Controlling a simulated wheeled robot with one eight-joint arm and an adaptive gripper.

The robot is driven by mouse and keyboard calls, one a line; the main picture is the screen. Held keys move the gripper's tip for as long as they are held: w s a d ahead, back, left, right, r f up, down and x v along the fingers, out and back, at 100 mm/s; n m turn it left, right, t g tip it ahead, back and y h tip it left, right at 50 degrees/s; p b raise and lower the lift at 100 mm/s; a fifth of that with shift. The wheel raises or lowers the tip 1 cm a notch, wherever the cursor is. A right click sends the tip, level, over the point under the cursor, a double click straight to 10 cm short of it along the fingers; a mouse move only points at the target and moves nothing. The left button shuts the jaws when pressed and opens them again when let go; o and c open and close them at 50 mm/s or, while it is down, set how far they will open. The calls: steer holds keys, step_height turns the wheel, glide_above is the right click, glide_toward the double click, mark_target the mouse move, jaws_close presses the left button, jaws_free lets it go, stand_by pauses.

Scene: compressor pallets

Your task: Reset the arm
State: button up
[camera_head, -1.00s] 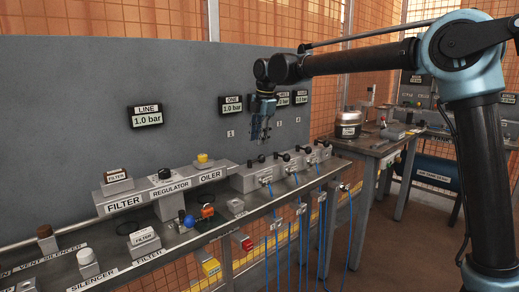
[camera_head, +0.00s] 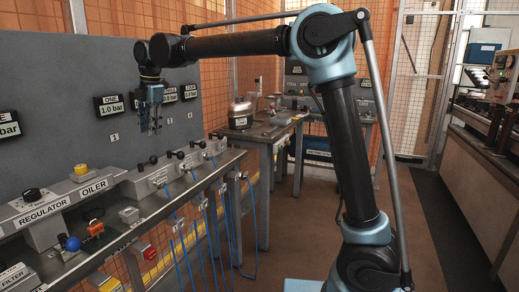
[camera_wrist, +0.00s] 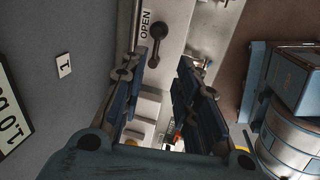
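My gripper (camera_head: 151,128) hangs with its fingers pointing down from the end of my raised arm, in front of the grey panel (camera_head: 60,75) and above the bench with the valve row. It also shows in the wrist view (camera_wrist: 163,70). There its two dark blue fingers stand apart with nothing held between them. My arm reaches out to the left at height, its elbow bent high in the head view. A black-knobbed valve lever (camera_wrist: 158,30) marked OPEN lies below, beyond the fingertips.
The bench carries a regulator (camera_head: 40,208), an oiler (camera_head: 88,182) and several black-handled valves (camera_head: 165,162), with blue hoses (camera_head: 190,230) hanging in front. A side table (camera_head: 262,135) with a round metal pot (camera_head: 240,113) stands behind. Open brown floor (camera_head: 425,200) lies to the right.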

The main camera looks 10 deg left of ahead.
steer(key=w+d+m, duration=0.4)
steer(key=w+d, duration=0.1)
steer(key=d, duration=0.7)
steer(key=w+d+m, duration=0.4)
steer(key=d, duration=0.7)
steer(key=d+f+m+t, duration=0.1)
steer(key=d+f+m, duration=0.15)
steer(key=d, duration=0.75)
steer(key=d+f+m, duration=0.2)
steer(key=d+m, duration=0.2)
steer(key=d, duration=0.5)
steer(key=s+d+f+m+h, duration=0.1)
steer(key=s+d+f+m, duration=0.35)
steer(key=d, duration=0.45)
steer(key=s+d+f+m, duration=0.4)
steer(key=d+f, duration=0.2)
steer(key=d, duration=0.3)
steer(key=s+d+f+m+h, duration=0.1)
steer(key=s+d+f+m, duration=0.7)
steer(key=s+f, duration=0.3)
steer(key=shift+d+f+m, duration=0.4)
steer(key=shift+f, duration=0.55)
